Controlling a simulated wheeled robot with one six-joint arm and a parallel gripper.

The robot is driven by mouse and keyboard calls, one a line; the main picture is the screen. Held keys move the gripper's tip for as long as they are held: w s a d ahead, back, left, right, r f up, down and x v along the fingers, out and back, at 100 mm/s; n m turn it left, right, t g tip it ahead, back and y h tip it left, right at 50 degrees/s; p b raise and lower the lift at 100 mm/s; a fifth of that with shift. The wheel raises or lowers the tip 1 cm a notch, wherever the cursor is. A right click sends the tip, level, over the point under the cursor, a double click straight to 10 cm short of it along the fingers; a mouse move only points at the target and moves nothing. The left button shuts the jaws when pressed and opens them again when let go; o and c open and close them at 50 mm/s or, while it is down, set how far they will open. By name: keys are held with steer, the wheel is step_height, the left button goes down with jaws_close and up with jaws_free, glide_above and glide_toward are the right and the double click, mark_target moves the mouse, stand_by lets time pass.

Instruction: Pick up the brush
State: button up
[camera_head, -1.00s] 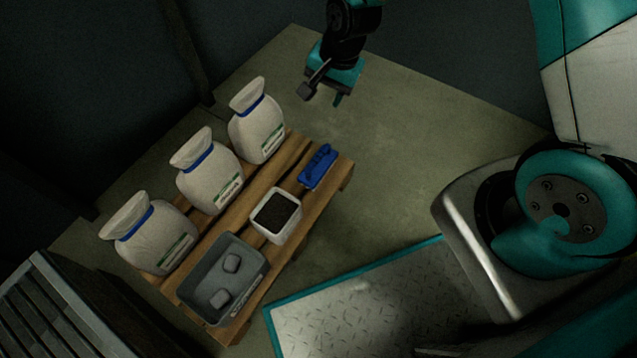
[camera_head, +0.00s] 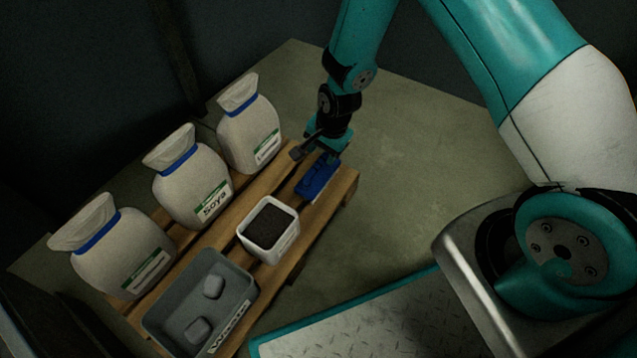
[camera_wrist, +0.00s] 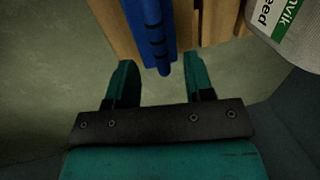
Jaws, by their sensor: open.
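The blue brush (camera_head: 315,182) lies on the right end of the wooden pallet, partly hidden by my gripper in the head view. My gripper (camera_head: 320,157) is over the brush's far end, pointing down. In the wrist view the brush (camera_wrist: 152,35) shows its ridged blue handle, reaching from the top edge down to between the two teal fingers. My gripper (camera_wrist: 161,75) is open there, with one finger on each side of the handle's end and gaps to both. I cannot tell how far above the brush the fingertips are.
The pallet (camera_head: 340,190) also bears several white sacks (camera_head: 193,185) at the back, a white square pot (camera_head: 270,250) of dark material beside the brush, and a grey tray (camera_head: 165,315) with two grey blocks. Bare floor (camera_head: 400,200) lies right of the pallet.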

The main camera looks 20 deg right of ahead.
mark_target(320, 162)
steer(key=f+b, duration=0.1)
steer(key=f, duration=0.1)
steer(key=f+b, duration=0.1)
steer(key=b, duration=0.1)
steer(key=f+b, duration=0.2)
steer(key=shift+w+a+f, duration=0.3)
steer(key=shift+w+f, duration=0.05)
steer(key=shift+r, duration=0.1)
steer(key=shift+c, duration=0.2)
jaws_close()
